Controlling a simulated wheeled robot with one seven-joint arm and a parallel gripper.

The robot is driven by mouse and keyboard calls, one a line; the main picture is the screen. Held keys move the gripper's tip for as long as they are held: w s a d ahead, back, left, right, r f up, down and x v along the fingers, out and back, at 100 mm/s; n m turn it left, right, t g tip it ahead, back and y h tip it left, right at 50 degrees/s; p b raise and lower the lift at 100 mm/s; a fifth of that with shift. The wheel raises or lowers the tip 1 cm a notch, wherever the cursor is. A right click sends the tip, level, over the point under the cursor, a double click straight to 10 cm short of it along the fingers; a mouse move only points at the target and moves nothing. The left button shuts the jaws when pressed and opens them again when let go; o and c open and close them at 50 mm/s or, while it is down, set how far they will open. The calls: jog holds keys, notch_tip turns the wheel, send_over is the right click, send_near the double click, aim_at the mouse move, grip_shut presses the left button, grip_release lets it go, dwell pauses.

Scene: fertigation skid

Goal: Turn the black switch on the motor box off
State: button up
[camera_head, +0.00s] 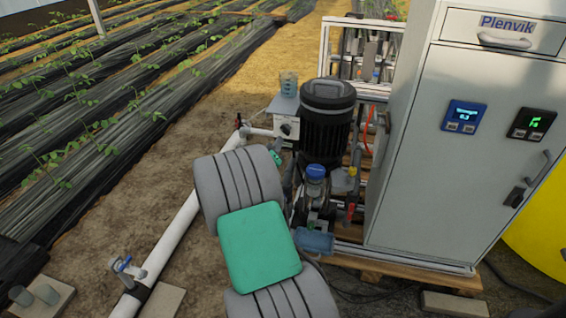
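The motor box (281,121) is a small pale box beside the black motor (327,115), in the middle of the head view. A small dark spot on its front face looks like the black switch (286,129). It is too small to tell which way the switch is turned. A clear cup (288,84) stands on top of the box. My arm's grey and green links cover the area below and left of the box. My gripper cannot be made out in this view.
A tall grey cabinet (465,150) with displays and handles stands right of the motor. A blue-capped filter (316,180) and piping sit below the motor. A white pipe (180,235) runs along the ground at left. Bare soil lies left of the box.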

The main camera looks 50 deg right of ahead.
aim_at(285, 132)
jog(key=shift+n+h, duration=0.3)
jog(key=shift+h, duration=0.2)
jog(key=x, duration=0.6)
jog(key=s+f+b+x, duration=0.1)
jog(key=x, duration=0.1)
jog(key=shift+w+d, duration=0.2)
jog(key=shift+d, duration=0.35)
jog(key=shift+c, duration=0.3)
grip_shut()
